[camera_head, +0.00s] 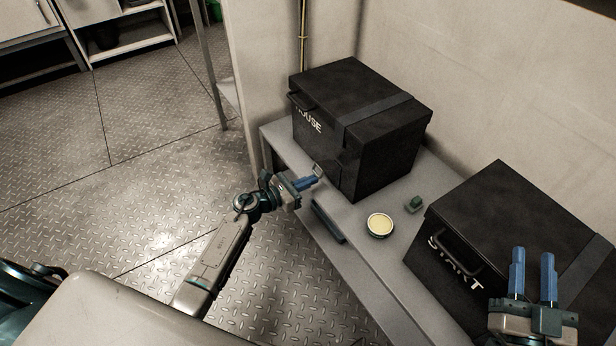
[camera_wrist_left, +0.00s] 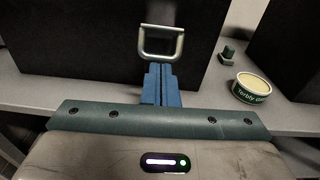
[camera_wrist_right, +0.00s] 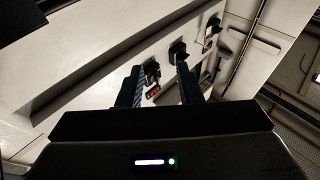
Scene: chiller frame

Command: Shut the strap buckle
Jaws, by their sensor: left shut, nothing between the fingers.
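The black box lettered "HOUSE" (camera_head: 318,122) stands on the grey bench, with a grey strap (camera_head: 378,104) across its lid. A metal loop buckle (camera_wrist_left: 160,43) sticks out at the box's front; it also shows small in the head view (camera_head: 317,169). My left gripper (camera_head: 315,178) is shut and empty, in front of the box at the buckle. In the left wrist view its fingertips (camera_wrist_left: 160,70) are just below the loop; I cannot tell whether they touch it. My right gripper (camera_head: 533,255) is open and empty, in front of the second black box (camera_head: 510,215).
A round yellow-topped tin (camera_head: 379,225) and a small green object (camera_head: 414,204) sit on the bench (camera_head: 350,215) between the boxes. The floor left of the bench is clear.

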